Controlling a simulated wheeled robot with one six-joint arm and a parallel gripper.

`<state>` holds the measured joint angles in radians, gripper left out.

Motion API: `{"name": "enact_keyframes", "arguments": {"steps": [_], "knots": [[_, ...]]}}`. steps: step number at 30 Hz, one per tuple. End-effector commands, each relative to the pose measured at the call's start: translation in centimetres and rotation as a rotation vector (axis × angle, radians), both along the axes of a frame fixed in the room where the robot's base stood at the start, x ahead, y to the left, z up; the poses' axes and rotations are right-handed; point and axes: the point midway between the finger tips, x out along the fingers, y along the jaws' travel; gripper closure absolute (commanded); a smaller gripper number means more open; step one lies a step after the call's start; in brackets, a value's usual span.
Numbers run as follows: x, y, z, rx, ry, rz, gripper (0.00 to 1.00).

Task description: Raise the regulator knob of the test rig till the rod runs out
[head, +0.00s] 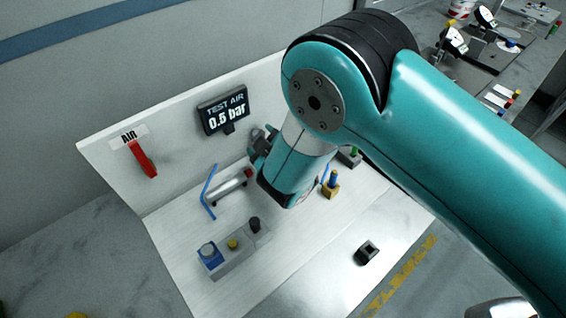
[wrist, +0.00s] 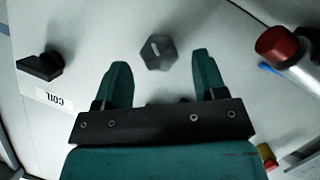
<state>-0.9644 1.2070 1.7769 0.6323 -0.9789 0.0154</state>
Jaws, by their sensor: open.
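In the wrist view a dark grey faceted knob (wrist: 158,52) with a light pointer mark lies just ahead of my fingertips, in the gap between them. It looks like the regulator knob; its base is not clear. My gripper (wrist: 162,70) is open, with a finger either side and nothing held. In the head view my gripper (head: 262,145) is close to the upright white panel, and the arm hides much of this area. The display (head: 226,112) reads TEST AIR 0.5 bar. A silver cylinder (head: 231,188) with a red end lies on the rig; I cannot make out a rod run out.
A red AIR lever (head: 143,160) is on the panel at left. A blue tube (head: 208,190) stands by the cylinder. A block with blue, yellow and black knobs (head: 233,245) stands in front. A black switch-like part (head: 367,252) lies at right. A COIL label (wrist: 55,98) shows near the left finger.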

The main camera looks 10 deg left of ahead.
Motion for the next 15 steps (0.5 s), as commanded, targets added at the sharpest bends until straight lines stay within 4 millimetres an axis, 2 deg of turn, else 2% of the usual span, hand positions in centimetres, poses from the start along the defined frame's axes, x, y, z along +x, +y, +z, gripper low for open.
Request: {"name": "enact_keyframes", "arguments": {"steps": [9,15], "knots": [[-5.9,-3.9,1.4,-0.006,0.001,0.006,0.35],[-9.1,-6.1,2.8,-0.003,0.0,0.006,0.35]]}}
